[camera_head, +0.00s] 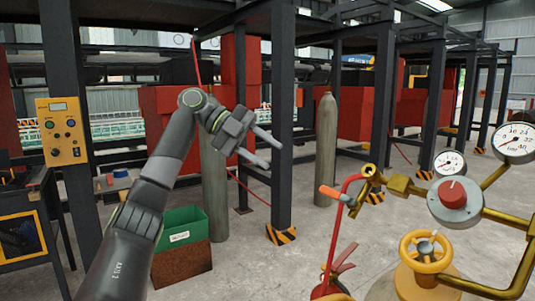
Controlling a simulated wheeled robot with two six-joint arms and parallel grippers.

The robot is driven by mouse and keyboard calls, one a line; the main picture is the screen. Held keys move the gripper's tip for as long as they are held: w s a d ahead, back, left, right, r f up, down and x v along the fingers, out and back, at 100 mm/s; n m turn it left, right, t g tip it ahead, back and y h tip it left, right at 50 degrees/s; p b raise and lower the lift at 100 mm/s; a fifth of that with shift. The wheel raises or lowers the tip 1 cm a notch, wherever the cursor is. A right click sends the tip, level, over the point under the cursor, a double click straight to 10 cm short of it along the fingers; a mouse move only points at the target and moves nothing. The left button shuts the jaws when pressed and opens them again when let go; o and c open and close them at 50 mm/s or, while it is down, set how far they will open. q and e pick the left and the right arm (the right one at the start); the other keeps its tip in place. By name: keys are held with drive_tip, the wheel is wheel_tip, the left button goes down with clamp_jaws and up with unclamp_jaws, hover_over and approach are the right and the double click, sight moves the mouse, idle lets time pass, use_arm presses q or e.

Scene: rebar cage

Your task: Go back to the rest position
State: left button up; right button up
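My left gripper (274,156) is raised in the middle left of the head view, on the dark arm that comes up from the lower left. Its two grey fingers point right and slightly down. They stand apart with a gap between them, and nothing shows in the gap. The gripper appears in front of a grey cylinder and a dark steel post. My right gripper and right arm are not in view.
At right stand a yellow valve wheel (425,251), brass pipes and gauges (514,142), with a red hose beside them. A green bin (182,229), grey cylinders (326,150) and a yellow control box (61,131) stand farther off. Concrete floor is open in the middle.

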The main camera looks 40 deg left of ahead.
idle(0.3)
